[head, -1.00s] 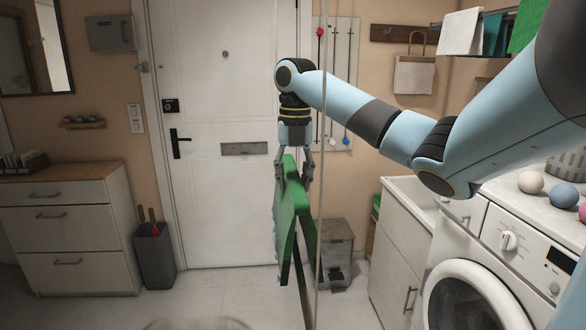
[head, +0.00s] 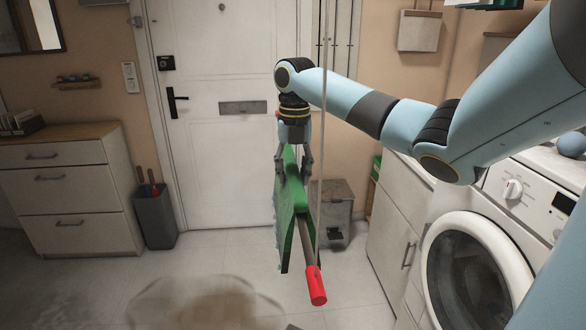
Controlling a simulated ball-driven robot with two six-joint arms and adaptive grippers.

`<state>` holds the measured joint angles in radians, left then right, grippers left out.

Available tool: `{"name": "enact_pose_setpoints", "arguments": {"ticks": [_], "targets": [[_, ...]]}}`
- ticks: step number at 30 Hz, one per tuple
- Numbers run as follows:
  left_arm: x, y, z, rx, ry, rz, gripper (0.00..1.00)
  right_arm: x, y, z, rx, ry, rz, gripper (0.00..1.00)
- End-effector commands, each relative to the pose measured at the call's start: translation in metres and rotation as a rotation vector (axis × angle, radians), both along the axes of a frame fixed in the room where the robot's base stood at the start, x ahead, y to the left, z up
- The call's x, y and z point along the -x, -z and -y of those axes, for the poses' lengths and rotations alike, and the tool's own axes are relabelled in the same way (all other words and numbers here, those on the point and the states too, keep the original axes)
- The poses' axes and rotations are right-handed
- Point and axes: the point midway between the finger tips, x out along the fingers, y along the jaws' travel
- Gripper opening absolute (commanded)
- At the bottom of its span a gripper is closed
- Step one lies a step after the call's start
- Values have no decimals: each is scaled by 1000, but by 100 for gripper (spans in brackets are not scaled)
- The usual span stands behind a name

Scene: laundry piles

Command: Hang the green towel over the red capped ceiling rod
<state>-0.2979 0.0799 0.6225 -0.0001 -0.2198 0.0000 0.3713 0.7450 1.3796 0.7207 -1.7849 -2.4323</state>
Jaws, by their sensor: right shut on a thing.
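My right gripper (head: 293,170) points down in the middle of the head view. It is shut on the green towel (head: 287,208) near the towel's top. The towel hangs folded, with one flap on the left and a narrower one on the right. A grey rod (head: 306,240) with a red cap (head: 316,286) comes out from between the flaps toward me. The towel appears to lie over this rod. The rod's far part is hidden by the towel and gripper. My left gripper is out of view.
A thin cord (head: 321,120) runs down to the rod near its red end. The washing machine (head: 478,270) and white cabinet (head: 395,235) stand on the right. A drawer chest (head: 60,205) and dark bin (head: 155,215) stand on the left. The central floor is mostly clear.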

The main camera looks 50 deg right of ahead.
Motion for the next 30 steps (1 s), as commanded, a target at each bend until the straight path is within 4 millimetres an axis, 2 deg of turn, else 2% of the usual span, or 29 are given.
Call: {"name": "enact_pose_setpoints", "arguments": {"ticks": [5,6,11,20,23,30], "targets": [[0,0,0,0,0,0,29,0,-1,0,0,0,1,0],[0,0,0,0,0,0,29,0,-1,0,0,0,1,39],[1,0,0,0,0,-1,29,0,-1,0,0,0,0,60],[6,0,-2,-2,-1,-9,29,0,-2,0,0,0,0,61],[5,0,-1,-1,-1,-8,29,0,-13,1,1,0,2,61],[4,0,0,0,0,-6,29,0,-55,1,2,0,3,61]]}}
